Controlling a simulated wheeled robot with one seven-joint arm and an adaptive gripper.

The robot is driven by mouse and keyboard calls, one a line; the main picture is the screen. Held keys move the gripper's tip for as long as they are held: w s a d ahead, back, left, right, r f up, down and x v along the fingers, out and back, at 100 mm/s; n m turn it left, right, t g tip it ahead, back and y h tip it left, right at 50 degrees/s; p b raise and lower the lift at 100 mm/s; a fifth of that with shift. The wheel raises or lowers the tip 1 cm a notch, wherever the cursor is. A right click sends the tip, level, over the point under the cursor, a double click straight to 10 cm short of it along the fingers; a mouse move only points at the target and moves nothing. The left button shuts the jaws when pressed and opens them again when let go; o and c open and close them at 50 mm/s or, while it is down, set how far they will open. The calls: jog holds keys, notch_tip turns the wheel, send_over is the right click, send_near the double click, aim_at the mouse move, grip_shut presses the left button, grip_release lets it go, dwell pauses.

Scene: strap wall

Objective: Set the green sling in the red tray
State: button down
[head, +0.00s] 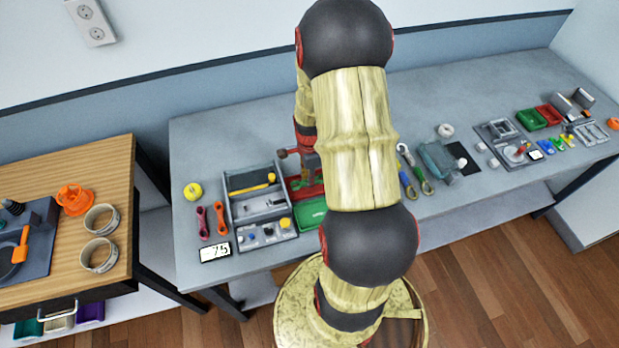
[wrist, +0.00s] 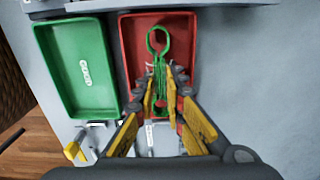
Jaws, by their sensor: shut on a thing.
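The green sling (wrist: 158,42) has a round loop at its top end and narrow strands running down between my fingers. My gripper (wrist: 163,76) is shut on these strands, with yellow-padded fingers on either side. In the wrist view, the sling and fingertips lie over the red tray (wrist: 183,33). I cannot tell whether the sling touches the tray floor. In the head view, the red tray (head: 315,190) is partly hidden by my arm, and my gripper is hard to make out behind it.
A green tray (wrist: 80,70) stands directly left of the red tray. Pliers and a blue-grey item (head: 437,160) lie to the right. Bare bench lies behind.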

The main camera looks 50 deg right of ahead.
jog(key=shift+f, duration=0.15)
jog(key=c, duration=1.8)
grip_release()
jog(key=shift+o, duration=1.3)
jog(key=shift+o, duration=0.8)
jog(key=shift+r+p, duration=2.2)
jog(key=shift+r, duration=0.85)
